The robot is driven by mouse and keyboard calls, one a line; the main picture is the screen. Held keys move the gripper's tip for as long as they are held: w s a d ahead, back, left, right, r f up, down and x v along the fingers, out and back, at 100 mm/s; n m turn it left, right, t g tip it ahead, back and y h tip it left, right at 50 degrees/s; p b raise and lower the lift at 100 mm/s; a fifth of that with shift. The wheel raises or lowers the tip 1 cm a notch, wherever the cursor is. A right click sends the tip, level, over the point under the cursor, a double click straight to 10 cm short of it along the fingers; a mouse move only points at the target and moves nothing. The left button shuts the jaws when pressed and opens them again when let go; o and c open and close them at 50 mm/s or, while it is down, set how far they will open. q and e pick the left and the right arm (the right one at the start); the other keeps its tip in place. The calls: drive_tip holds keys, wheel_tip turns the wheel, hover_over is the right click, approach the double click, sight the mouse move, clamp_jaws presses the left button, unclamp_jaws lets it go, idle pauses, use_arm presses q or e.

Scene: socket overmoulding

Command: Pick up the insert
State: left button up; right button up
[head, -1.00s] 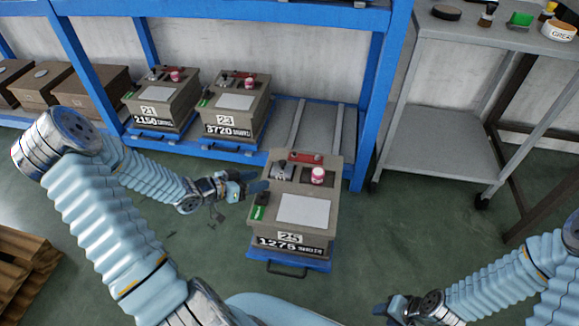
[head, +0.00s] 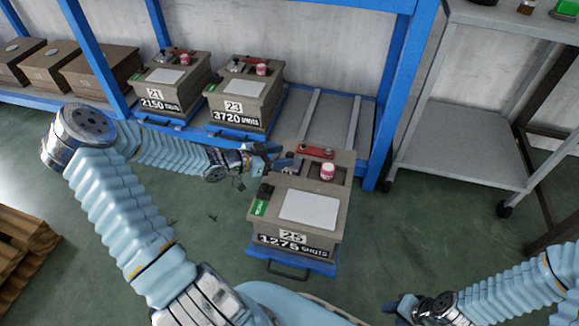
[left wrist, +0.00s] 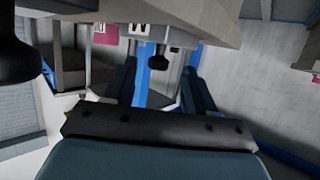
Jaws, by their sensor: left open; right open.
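A grey-brown mould box marked 25 (head: 318,252) stands on a blue tray, with a white plate, a red bar (head: 316,152) and a red-and-white jar (head: 327,171) on top. A small metallic grey part (head: 291,164), possibly the insert, is at its back left corner, partly hidden by my gripper. My left gripper (head: 272,155) is open at that corner. In the left wrist view its two fingers (left wrist: 160,88) stand apart, with a dark knob-like piece (left wrist: 159,63) visible between them; contact cannot be told. My right gripper (head: 392,304) is low at the right, away from the box.
Boxes 21 (head: 150,103) and 23 (head: 232,112) sit on the blue rack (head: 397,80) behind, with an empty shelf bay beside them. Brown boxes (head: 100,75) stand further left. A grey trolley (head: 460,160) is at the right.

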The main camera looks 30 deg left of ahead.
sight(287, 155)
use_arm(q)
drive_tip(key=x, duration=0.3)
drive_tip(key=shift+w+d+b, duration=0.1)
drive_tip(key=shift+d+b, duration=0.05)
drive_tip(key=shift+b, duration=0.15)
clamp_jaws()
